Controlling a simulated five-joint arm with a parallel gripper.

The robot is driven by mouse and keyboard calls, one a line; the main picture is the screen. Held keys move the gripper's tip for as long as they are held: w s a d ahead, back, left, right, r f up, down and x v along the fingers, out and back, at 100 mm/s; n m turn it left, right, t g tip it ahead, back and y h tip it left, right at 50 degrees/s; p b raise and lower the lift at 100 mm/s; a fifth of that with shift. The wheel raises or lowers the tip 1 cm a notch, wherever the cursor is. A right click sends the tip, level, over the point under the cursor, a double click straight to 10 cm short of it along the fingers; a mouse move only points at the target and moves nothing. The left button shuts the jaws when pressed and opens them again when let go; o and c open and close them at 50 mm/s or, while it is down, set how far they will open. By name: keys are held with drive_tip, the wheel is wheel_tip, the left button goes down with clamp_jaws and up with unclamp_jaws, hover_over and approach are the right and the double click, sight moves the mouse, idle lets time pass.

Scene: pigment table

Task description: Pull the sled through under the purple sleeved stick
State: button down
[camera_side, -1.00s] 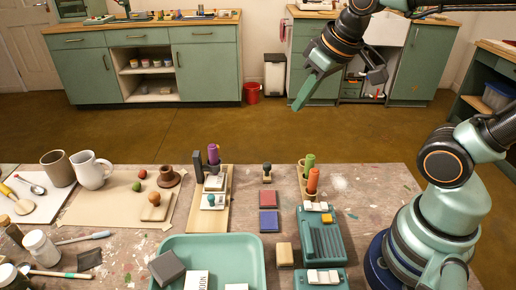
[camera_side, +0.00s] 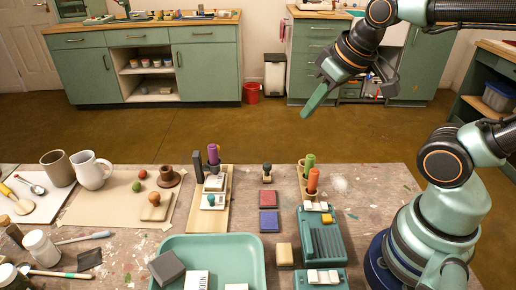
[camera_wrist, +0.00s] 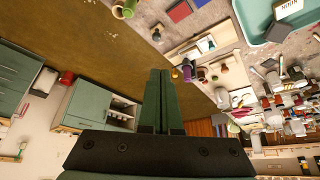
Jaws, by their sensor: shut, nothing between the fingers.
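In the wrist view the purple stick (camera_wrist: 187,72) shows just right of my fingertips, and the board (camera_wrist: 190,45) lies beyond. My gripper (camera_side: 304,115) is shut and empty. It hangs high, to the right of the board and well away from the sled and stick.
A small dark-knobbed stamp (camera_side: 267,171), red pad (camera_side: 268,198) and blue pad (camera_side: 269,221) lie right of the board. A teal tray (camera_side: 215,250) is in front. A brown pot (camera_side: 169,177) stands left of the board.

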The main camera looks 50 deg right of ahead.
drive_tip(key=c, duration=0.9)
unclamp_jaws()
drive_tip(key=shift+w, duration=0.1)
drive_tip(key=shift+o, duration=0.8)
drive_tip(key=shift+w+a+r+n, duration=0.1)
drive_tip(key=shift+w+a+n, duration=0.2)
drive_tip(key=shift+n, duration=0.1)
drive_tip(key=n+g, duration=0.6)
drive_tip(key=n, duration=1.1)
hover_over(211, 196)
wheel_tip(211, 196, down, 10)
wheel_tip(211, 196, down, 12)
drive_tip(key=shift+r, duration=0.1)
drive_tip(key=shift+c, duration=0.3)
clamp_jaws()
